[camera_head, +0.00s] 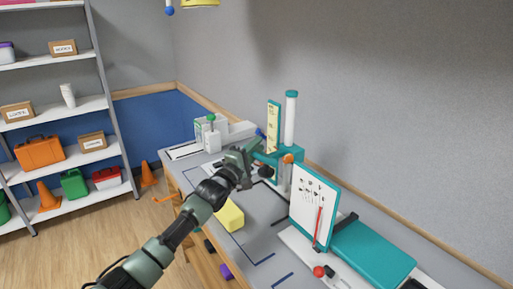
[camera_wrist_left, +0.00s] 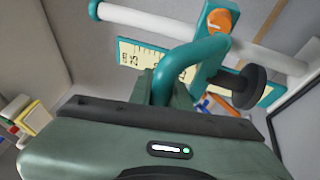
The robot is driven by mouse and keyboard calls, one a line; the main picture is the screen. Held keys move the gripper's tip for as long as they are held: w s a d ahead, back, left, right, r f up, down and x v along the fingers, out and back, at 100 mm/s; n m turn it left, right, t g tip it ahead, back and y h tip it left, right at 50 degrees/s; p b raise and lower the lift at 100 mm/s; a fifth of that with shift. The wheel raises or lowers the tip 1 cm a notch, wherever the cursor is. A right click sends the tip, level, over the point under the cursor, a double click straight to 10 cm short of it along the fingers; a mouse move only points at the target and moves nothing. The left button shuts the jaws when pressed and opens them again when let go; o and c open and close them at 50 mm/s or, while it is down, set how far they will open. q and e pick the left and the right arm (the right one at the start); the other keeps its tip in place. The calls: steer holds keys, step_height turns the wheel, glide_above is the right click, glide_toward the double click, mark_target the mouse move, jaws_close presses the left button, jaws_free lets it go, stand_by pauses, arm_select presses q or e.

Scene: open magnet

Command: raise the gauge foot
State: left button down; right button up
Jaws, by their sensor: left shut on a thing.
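The gauge stands on the table by the wall, with a white column (camera_head: 291,122), a yellow scale (camera_head: 273,128) and a teal carriage (camera_head: 288,152). In the left wrist view it shows a curved teal handle (camera_wrist_left: 200,62), an orange knob (camera_wrist_left: 218,20) and a black round disc (camera_wrist_left: 250,87) on a short stem, perhaps the gauge foot. My left gripper (camera_head: 245,158) is at the carriage's left side, shut on the teal handle; in the left wrist view its fingers (camera_wrist_left: 163,88) meet the handle. The gripper partly hides the gauge's lower part. My right gripper is not in view.
A white board (camera_head: 314,205) with a red strip stands right of the gauge, beside a teal panel (camera_head: 370,254). A yellow block (camera_head: 230,216) lies near my left arm. A small white device (camera_head: 212,140) stands behind.

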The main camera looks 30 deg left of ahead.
arm_select(q)
step_height(320, 180, up, 10)
steer(key=p, duration=0.6)
steer(key=c, duration=1.3)
jaws_free()
steer(key=shift+f, duration=0.1)
steer(key=s, duration=0.2)
steer(key=s+f+b, duration=0.1)
steer(key=s, duration=0.2)
steer(key=s+b, duration=0.1)
steer(key=s, duration=0.1)
steer(key=shift+s+f, duration=0.2)
steer(key=shift+s, duration=0.2)
